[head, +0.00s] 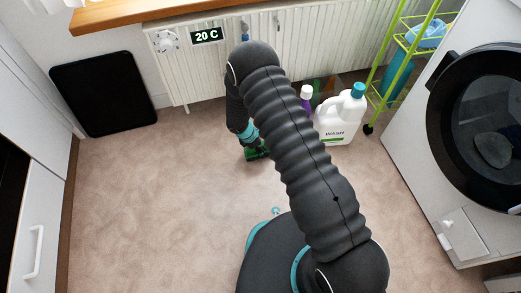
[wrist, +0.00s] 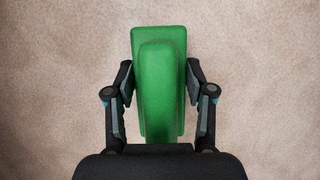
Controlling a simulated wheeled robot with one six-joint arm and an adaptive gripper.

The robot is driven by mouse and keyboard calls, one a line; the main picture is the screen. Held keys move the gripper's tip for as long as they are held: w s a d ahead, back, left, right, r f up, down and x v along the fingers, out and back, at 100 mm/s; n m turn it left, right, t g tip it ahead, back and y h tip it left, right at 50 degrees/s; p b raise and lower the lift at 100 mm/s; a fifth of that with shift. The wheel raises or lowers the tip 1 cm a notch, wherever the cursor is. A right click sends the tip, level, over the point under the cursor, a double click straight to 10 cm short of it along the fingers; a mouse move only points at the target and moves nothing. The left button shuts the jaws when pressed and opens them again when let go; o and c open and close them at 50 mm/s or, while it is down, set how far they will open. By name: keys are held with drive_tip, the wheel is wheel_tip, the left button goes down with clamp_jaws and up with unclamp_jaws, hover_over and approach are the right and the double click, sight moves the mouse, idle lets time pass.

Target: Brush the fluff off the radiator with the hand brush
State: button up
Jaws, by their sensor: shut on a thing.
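My gripper (wrist: 159,92) is shut on the green hand brush (wrist: 158,42), with a finger on each side of its handle. In the head view the brush (head: 256,154) shows as a small green patch below my arm, over the floor in front of the radiator. I cannot tell whether it touches the floor. The white ribbed radiator (head: 345,50) stands along the back wall, behind my arm, which hides part of it. A small blue thing (head: 245,37) shows at its top edge; I cannot make out any fluff for certain.
A white wash jug (head: 340,118) and a purple bottle with a white cap (head: 306,98) stand on the floor right of my arm. A green rack (head: 378,92) and a washing machine (head: 425,150) are at the right. A black panel (head: 103,93) leans at the left. The left floor is clear.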

drive_tip(key=shift+c, duration=1)
drive_tip(key=shift+r+p, duration=1.45)
drive_tip(key=shift+r, duration=1.1)
